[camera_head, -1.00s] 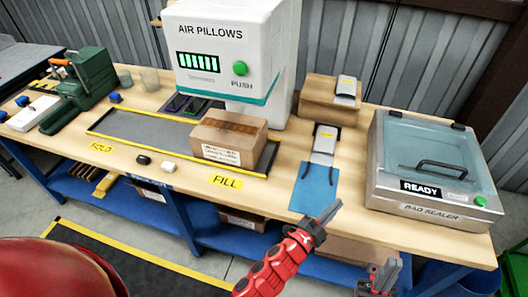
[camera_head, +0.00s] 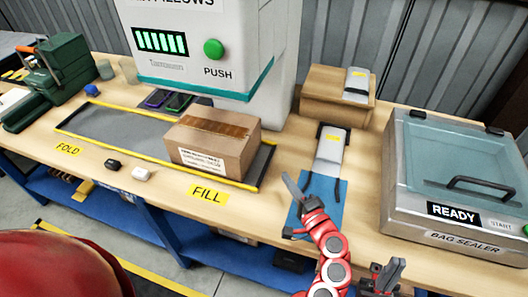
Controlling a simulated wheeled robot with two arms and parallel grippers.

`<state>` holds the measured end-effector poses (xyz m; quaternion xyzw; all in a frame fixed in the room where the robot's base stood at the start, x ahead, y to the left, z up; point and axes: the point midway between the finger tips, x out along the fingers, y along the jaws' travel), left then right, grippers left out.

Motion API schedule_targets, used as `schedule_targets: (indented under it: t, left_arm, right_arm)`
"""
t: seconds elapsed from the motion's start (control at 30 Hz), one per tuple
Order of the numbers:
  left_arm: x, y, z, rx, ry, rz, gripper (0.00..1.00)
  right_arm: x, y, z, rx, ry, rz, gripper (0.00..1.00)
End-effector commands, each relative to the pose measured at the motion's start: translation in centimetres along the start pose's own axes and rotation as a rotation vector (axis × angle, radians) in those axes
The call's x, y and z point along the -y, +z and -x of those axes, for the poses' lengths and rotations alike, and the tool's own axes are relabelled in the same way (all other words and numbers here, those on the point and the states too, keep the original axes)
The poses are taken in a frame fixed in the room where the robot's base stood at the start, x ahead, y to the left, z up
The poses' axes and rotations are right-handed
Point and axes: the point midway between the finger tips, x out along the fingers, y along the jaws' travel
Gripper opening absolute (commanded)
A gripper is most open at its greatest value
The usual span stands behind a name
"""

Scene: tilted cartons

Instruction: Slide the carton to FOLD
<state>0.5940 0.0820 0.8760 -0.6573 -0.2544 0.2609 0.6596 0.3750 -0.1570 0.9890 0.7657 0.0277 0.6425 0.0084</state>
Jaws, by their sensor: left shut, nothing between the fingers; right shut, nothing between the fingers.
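The brown carton (camera_head: 213,140) sits closed-looking on the right part of a grey, yellow-edged lane (camera_head: 110,127), behind the yellow FILL label (camera_head: 207,194). The yellow FOLD label (camera_head: 68,151) lies in front of the lane's left end. My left gripper (camera_head: 291,184) is shut and empty, right of the FILL label, over the blue mat and apart from the carton. My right gripper (camera_head: 386,273) is shut and empty, low at the bottom right, partly cut off by the frame.
The white air-pillow machine (camera_head: 205,45) stands behind the carton. A bag sealer (camera_head: 455,185) reading READY stands at right. A blue mat (camera_head: 318,200) lies right of the lane. A black and a white small object (camera_head: 141,174) lie before it. The lane's left part is clear.

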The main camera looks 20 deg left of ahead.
Motion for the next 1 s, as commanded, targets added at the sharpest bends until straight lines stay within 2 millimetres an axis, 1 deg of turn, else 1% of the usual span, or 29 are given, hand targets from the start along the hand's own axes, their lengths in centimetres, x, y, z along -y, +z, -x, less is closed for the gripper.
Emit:
schedule_targets:
  t: [0.03,0.13,0.27,0.5,0.63,0.7,0.8,1.0]
  left_arm:
    - [-0.3,0.1,0.0,0.007,-0.001,0.001,0.00]
    - [0.0,0.3,-0.6,0.013,-0.002,0.001,0.00]
    - [0.1,0.3,-2.6,0.013,-0.002,0.000,0.00]
    - [0.2,0.4,-7.8,0.015,-0.002,0.000,0.00]
    - [0.0,0.4,-10.4,0.013,0.000,-0.002,0.00]
    - [0.1,1.4,-11.1,0.011,0.000,-0.003,0.00]
    - [0.1,2.2,-11.9,0.009,-0.001,0.000,0.00]
    - [0.0,3.1,-12.7,0.009,-0.002,0.002,0.00]
  right_arm:
    - [0.0,0.0,0.4,0.000,0.000,0.000,0.00]
    - [0.0,0.0,0.1,0.000,0.000,0.000,0.00]
    - [0.0,-0.1,-0.4,0.000,0.000,0.000,0.00]
    - [-0.1,-0.2,-1.3,0.000,0.000,0.000,0.00]
    - [-0.1,-0.3,-1.8,0.000,0.000,0.000,0.00]
    - [-0.1,-0.4,-2.3,0.000,0.000,0.000,0.00]
    - [-0.1,-0.5,-2.6,0.000,0.000,0.000,0.00]
    - [-0.1,-0.5,-2.9,0.000,0.000,0.000,0.00]
